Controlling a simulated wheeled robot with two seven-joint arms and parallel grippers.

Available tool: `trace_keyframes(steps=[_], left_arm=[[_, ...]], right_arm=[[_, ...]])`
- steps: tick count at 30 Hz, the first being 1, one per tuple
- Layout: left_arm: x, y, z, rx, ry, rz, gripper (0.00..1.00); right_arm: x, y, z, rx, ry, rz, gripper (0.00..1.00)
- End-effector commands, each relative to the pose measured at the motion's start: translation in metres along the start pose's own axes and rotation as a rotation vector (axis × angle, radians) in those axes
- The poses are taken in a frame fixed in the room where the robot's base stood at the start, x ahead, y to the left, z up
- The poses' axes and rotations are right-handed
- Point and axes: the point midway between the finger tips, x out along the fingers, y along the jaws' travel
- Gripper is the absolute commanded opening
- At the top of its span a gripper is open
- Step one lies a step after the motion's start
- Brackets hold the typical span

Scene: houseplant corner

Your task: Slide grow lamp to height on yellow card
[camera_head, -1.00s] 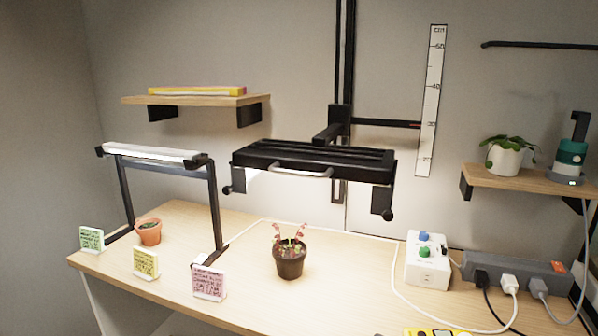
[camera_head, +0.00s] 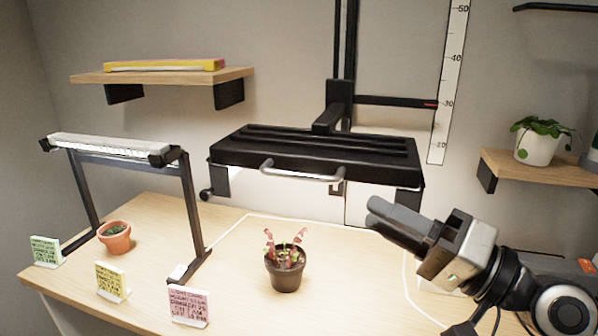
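The black grow lamp (camera_head: 315,153) hangs on a vertical rail (camera_head: 345,45) at the back wall, with a curved grey handle (camera_head: 300,172) on its front edge. Its side arm (camera_head: 390,100) has a red tip beside the white height scale (camera_head: 452,80), close to the 30 mark. The yellow card (camera_head: 113,282) stands at the desk's front left; its small print is not legible. My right gripper (camera_head: 372,212) is at lower right, below and right of the handle, apart from the lamp. Its fingers overlap in view, so their opening is unclear. My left gripper is out of view.
A potted plant (camera_head: 285,268) stands below the lamp. A smaller lamp (camera_head: 118,148) arches over a terracotta pot (camera_head: 115,237) at left. A green card (camera_head: 46,252) and a pink card (camera_head: 188,306) flank the yellow one. A shelf (camera_head: 540,168) holds a white pot at right.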

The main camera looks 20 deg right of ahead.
Motion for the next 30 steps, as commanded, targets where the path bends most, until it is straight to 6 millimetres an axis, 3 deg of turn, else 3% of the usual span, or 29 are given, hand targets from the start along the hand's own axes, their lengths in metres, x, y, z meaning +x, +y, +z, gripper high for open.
trace_keyframes(steps=[1,4,8,21,30], left_arm=[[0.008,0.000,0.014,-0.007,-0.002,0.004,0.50],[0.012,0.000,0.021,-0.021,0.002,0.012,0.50],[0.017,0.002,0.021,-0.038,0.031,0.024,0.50],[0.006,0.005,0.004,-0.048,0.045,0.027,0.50],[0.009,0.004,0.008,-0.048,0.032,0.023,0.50]], right_arm=[[0.003,0.006,0.004,-0.008,-0.003,-0.009,0.33],[0.012,0.006,0.004,-0.010,-0.005,-0.009,0.33],[0.022,0.005,0.003,-0.010,0.004,-0.007,0.33],[0.105,-0.002,-0.001,0.002,0.002,-0.002,0.33],[0.129,0.001,-0.001,0.000,0.003,0.000,0.33]])
